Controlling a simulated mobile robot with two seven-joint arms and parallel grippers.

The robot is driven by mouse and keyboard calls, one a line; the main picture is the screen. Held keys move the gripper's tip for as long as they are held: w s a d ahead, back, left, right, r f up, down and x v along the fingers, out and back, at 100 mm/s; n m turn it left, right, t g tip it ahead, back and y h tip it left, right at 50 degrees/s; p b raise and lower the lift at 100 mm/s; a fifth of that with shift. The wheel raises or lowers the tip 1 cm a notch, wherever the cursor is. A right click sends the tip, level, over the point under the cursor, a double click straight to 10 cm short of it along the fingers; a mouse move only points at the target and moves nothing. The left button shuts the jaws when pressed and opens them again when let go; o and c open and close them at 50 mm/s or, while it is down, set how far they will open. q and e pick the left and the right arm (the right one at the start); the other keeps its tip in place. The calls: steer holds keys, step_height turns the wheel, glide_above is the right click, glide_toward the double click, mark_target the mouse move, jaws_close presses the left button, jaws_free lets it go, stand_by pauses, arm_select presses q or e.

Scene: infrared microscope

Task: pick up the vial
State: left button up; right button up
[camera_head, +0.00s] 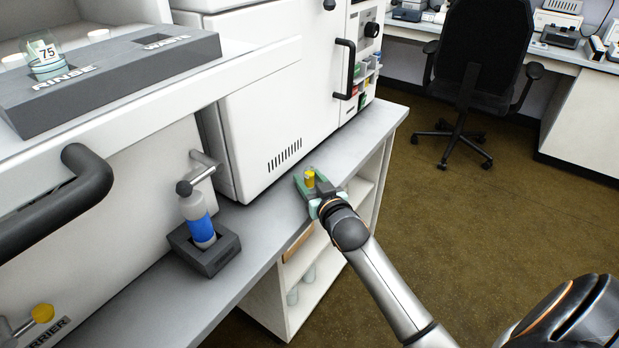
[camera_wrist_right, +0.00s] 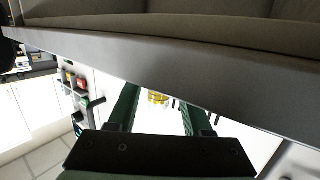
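The vial (camera_head: 309,178) has a yellow cap and stands on the grey counter beside the white instrument. In the right wrist view its yellow part (camera_wrist_right: 158,97) shows between my finger pair. My right gripper (camera_head: 311,184) has green fingers and reaches in over the counter's front edge. In the right wrist view my right gripper (camera_wrist_right: 160,103) is open, with a finger on each side of the vial and visible gaps. The vial's lower part is mostly hidden by the gripper in the head view. My left gripper is not in view.
The counter (camera_head: 262,222) has free room left of the gripper. A bottle with a blue label (camera_head: 200,222) sits in a dark holder (camera_head: 208,258). The white instrument (camera_head: 265,105) stands behind. A grey rinse block (camera_head: 105,80) is at the upper left. Open shelves lie below the counter.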

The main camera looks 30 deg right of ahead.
jaws_close()
steer(key=shift+r, duration=0.15)
stand_by(0.4)
